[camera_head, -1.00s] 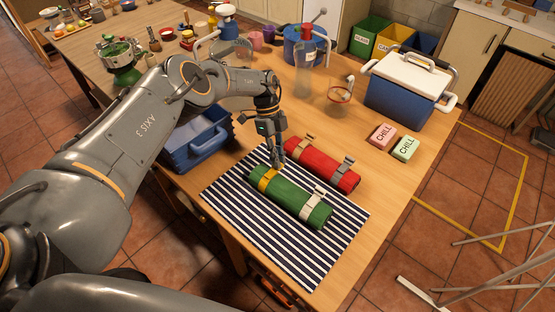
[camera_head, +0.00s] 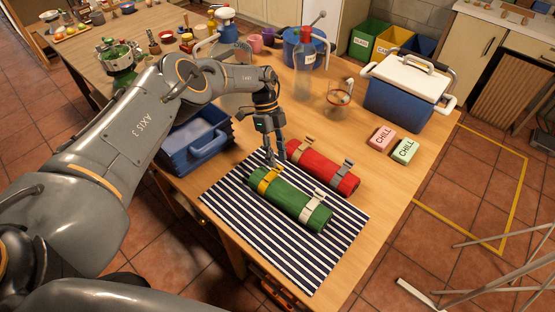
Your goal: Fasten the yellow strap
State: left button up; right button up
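A green roll (camera_head: 288,199) lies on a striped mat (camera_head: 230,208). The yellow strap (camera_head: 265,182) goes around the roll's left end, and its upper part stands up near the gripper. A white strap (camera_head: 311,208) is around the roll's right end. My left gripper (camera_head: 273,163) points down just above and behind the yellow strap. Its fingertips are very close to the strap; whether they touch or grip it is too small to tell. My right gripper is not in view.
A red roll (camera_head: 322,168) with two greyish straps lies right behind the green one. Blue trays (camera_head: 195,142) stand to the left. A blue-and-white cooler (camera_head: 407,92) and two CHILL packs (camera_head: 405,151) are at the right. The mat's front is clear.

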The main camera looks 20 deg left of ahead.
pick_arm(q)
jog(key=v, duration=1)
jog(key=shift+s+f, duration=0.1)
jog(key=shift+f, duration=0.05)
